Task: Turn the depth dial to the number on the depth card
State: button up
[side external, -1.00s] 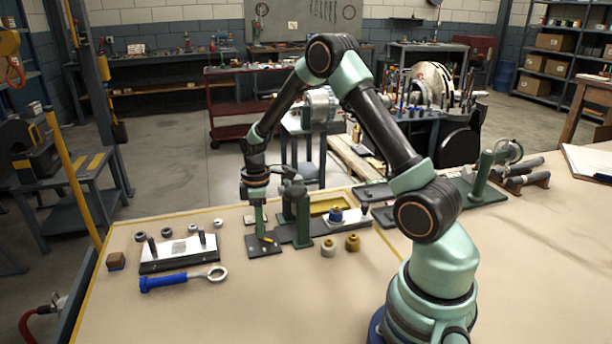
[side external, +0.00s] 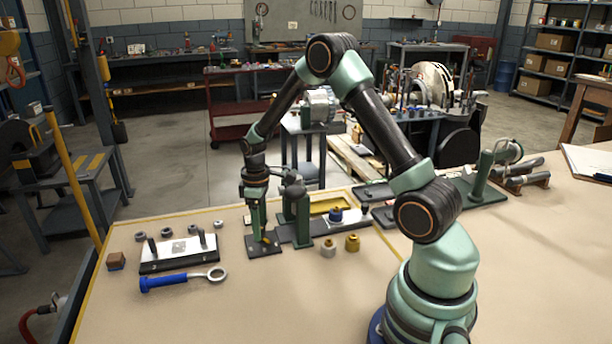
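My gripper (side external: 259,238) points straight down at a small dark plate (side external: 255,252) near the middle of the bench. Its fingertips are low over the plate, beside or around a small yellow part (side external: 267,240), which may belong to the depth dial. The fingers hide most of what is there, so I cannot tell whether they are closed on it. No dial numbers can be read. I cannot make out the depth card or its number at this size.
A green upright fixture (side external: 302,215) stands just right of my gripper. A white and a brass knob-like part (side external: 352,243) stand in front of it. At left are a pinned block (side external: 180,252) and a blue-handled ring tool (side external: 182,279). The front bench is clear.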

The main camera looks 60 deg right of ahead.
notch_tip(320, 180, up, 12)
dwell(0.7)
notch_tip(320, 180, down, 12)
jog(key=n, duration=0.7)
jog(key=shift+f, duration=0.1)
dwell(0.5)
grip_shut()
